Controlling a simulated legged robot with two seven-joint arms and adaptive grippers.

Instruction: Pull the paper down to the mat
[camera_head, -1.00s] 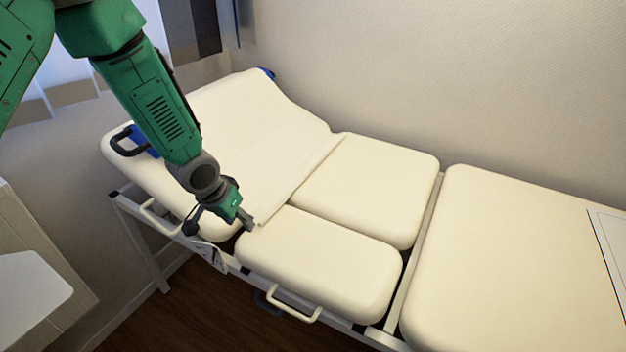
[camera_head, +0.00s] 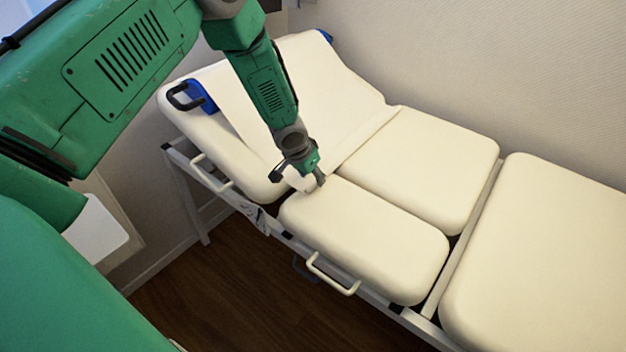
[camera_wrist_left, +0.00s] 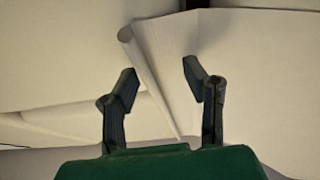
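A white sheet of paper (camera_head: 335,100) lies over the raised backrest and runs down to its lower edge, by the cream seat cushions. My left gripper (camera_head: 312,184) is at the paper's lower, near corner, just above the near seat cushion (camera_head: 365,237). In the left wrist view the two fingers (camera_wrist_left: 160,76) are apart, with a curled edge of the paper (camera_wrist_left: 165,50) showing between them. The fingers do not visibly press on it. Whether they touch it I cannot tell. No separate mat is clear; the cushions form the bed's padded top. My right gripper is not in view.
The bed's white frame has a side handle (camera_head: 333,275) and another handle (camera_head: 212,172) along the near side. A black handle (camera_head: 183,96) with a blue part sits at the backrest edge. A wide cushion (camera_head: 550,255) at right is clear. A wall stands behind.

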